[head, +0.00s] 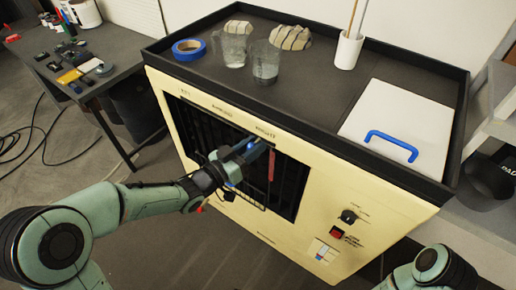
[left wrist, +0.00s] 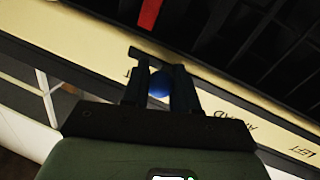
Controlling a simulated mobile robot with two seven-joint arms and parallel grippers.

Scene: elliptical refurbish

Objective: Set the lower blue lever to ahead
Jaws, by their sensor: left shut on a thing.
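The blue lever's round knob (left wrist: 159,84) shows between my left gripper's fingers in the left wrist view. My left gripper (head: 254,147) is shut on it, in front of the cabinet's dark slatted opening (head: 292,185). In the head view the gripper covers most of the lever and is near the RIGHT label (head: 265,131). The AHEAD label (head: 222,108) is to its left, and the LEFT label (head: 186,92) farther left. My right gripper is out of view; only part of that arm shows at the lower right.
A red strip (head: 271,165) hangs beside the gripper. The cream cabinet front (head: 310,235) carries a black knob (head: 348,216) and a red switch (head: 337,232). Glasses, blue tape (head: 188,49) and a blue-handled white panel (head: 385,120) lie on top.

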